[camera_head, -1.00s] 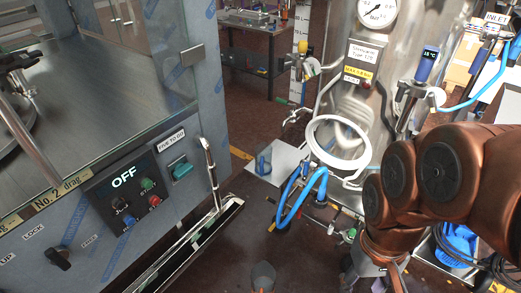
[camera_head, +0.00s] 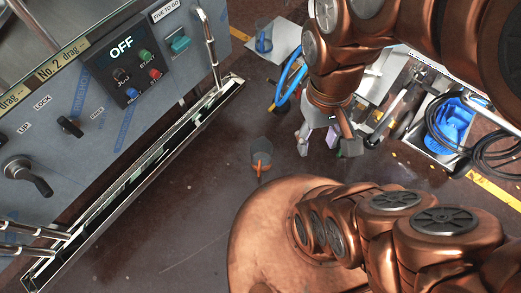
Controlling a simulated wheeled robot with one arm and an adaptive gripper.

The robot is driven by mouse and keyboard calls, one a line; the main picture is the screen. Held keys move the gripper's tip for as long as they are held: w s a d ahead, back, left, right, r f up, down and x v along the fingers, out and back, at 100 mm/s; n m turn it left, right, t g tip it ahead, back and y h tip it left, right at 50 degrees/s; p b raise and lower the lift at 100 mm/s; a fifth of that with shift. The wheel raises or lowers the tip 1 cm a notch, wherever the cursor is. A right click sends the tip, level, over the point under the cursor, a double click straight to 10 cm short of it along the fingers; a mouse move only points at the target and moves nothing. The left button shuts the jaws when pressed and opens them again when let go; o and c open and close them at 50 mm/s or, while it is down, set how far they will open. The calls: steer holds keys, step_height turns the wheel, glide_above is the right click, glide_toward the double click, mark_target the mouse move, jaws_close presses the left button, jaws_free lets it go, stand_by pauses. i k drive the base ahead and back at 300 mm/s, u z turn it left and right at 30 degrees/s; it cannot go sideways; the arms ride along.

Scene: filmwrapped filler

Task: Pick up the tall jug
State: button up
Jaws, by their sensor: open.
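A clear jug with an orange handle (camera_head: 262,158) stands on the dark floor, left of my gripper. A second clear jug with a blue handle (camera_head: 263,38) stands farther back on a pale metal plate (camera_head: 283,42). I cannot tell from this angle which jug is the taller.
A grey machine with an OFF panel (camera_head: 121,48) fills the left, with a metal rail (camera_head: 140,178) along its foot. Blue hose (camera_head: 290,82) lies behind. Floor around the orange-handled jug is clear.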

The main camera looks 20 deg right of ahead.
mark_target(262, 150)
steer(key=z, duration=1.3)
steer(key=k, duration=1.1)
steer(key=u, duration=1.5)
steer(key=i, duration=0.5)
steer(key=z, duration=0.05)
